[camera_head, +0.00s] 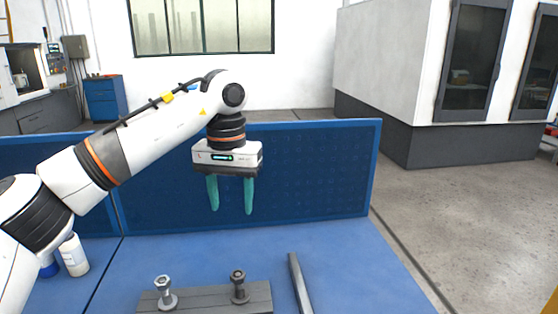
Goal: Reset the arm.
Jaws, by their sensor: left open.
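My left arm comes in from the left and reaches over a blue workbench. My left gripper (231,194) points down, with two green fingers apart and nothing between them. It hangs in front of the blue back panel (310,175), above the bench. Below it a grey block (205,299) at the front edge of the view carries two bolt-like metal pieces, one at the left (164,291) and one at the right (239,285). The gripper is clear of both. My right gripper is not in view.
A grey metal bar (299,283) lies right of the block. A white bottle (74,255) stands at the left, partly behind my arm. The bench surface (360,265) at the right is clear. A large grey-white machine (400,80) stands beyond the bench.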

